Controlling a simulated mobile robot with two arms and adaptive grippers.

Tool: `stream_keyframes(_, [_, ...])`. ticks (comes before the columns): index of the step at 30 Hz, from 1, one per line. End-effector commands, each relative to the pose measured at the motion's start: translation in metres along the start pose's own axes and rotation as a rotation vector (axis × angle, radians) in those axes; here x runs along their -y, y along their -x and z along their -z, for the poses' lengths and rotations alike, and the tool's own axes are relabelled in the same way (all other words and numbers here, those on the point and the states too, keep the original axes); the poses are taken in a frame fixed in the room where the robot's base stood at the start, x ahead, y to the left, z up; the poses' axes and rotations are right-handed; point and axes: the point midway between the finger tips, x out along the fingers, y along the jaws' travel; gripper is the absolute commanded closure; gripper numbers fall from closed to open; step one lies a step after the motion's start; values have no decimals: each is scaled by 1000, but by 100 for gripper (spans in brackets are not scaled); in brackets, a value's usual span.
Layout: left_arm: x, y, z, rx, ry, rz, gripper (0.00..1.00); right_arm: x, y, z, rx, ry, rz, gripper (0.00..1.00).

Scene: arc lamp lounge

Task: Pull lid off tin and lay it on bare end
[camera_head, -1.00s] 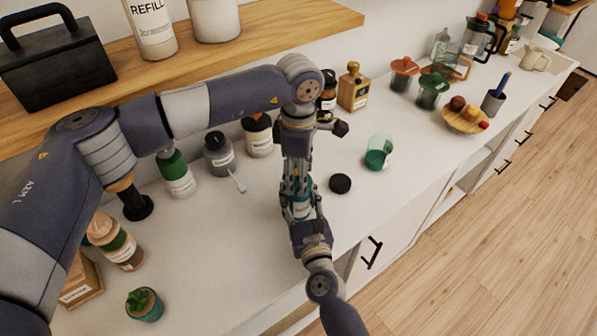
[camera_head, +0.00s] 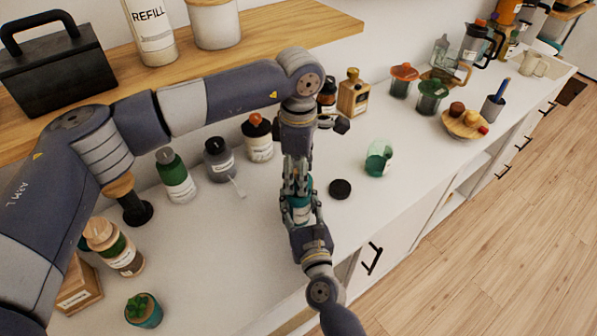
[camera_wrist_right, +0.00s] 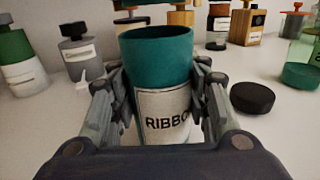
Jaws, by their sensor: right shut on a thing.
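The teal tin (camera_wrist_right: 158,100), with a pale label reading "RIBBO", stands upright between the fingers of my right gripper (camera_wrist_right: 160,110), which is shut on it. In the head view the tin (camera_head: 302,212) is partly covered by both grippers. Its teal top (camera_wrist_right: 157,42) shows a darker oval; I cannot tell whether this is the lid or an open mouth. My left gripper (camera_head: 297,190) points down from above, close over the tin. Its fingertips are too small and overlapped to tell whether they hold the lid.
Bottles, including a green one (camera_head: 175,178) and a grey one (camera_head: 219,160), stand behind left.

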Motion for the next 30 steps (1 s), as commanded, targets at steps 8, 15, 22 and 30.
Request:
stream_keyframes(8, [-1, 17, 0, 0, 0, -4, 78, 0, 0, 1, -1, 1, 0, 100])
stream_keyframes(15, [0, 40, 0, -1, 0, -1, 78, 0, 0, 1, -1, 1, 0, 100])
stream_keyframes(22, [0, 40, 0, 0, 0, 0, 78, 0, 0, 1, -1, 1, 0, 45])
stream_keyframes(30, [0, 40, 0, 0, 0, 0, 78, 0, 0, 0, -1, 1, 0, 33])
